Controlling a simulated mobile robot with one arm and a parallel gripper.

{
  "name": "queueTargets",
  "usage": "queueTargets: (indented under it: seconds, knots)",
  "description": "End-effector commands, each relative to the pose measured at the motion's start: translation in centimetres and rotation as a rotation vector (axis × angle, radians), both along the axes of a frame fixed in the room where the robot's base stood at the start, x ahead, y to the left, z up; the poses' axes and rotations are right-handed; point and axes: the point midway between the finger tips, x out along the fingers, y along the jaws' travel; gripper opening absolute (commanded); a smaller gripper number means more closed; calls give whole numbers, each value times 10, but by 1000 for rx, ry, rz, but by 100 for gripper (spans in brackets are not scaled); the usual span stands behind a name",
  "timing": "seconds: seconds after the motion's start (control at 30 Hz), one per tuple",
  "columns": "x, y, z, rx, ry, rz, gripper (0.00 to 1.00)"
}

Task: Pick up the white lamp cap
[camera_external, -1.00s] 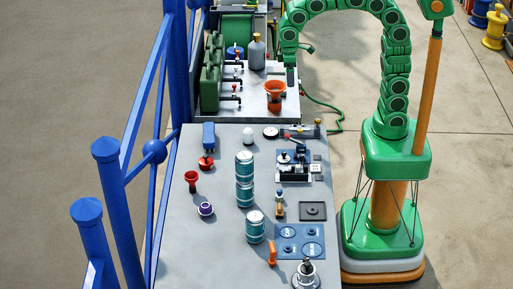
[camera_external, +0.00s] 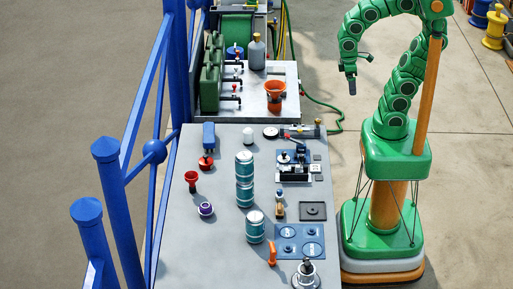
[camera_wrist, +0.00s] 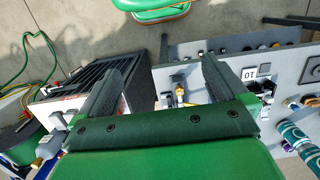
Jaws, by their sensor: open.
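The white lamp cap (camera_external: 248,135) is a small pale dome standing on the grey table towards its far end, behind the row of teal cans. My gripper (camera_external: 360,74) is open and empty, raised to the right of the tables, well away from the cap. In the wrist view my gripper's two fingers (camera_wrist: 160,62) are spread apart with nothing held between them. I cannot make out the cap for certain in the wrist view.
Teal cans (camera_external: 245,193) stand mid-table. A blue block (camera_external: 209,136) and red knob (camera_external: 206,164) are left of the cap; a lever device (camera_external: 295,165) is to its right. An orange cup (camera_external: 275,96) stands on the back table. Blue railing (camera_external: 143,105) runs along the left.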

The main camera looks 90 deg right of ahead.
Motion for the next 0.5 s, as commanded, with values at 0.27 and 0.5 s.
queueTargets:
  seconds: [0.27, 0.5]
  knots:
    - [-25, -1, -10, 1, 10, 1, 100]
    - [-25, -1, -10, 1, 11, 2, 79]
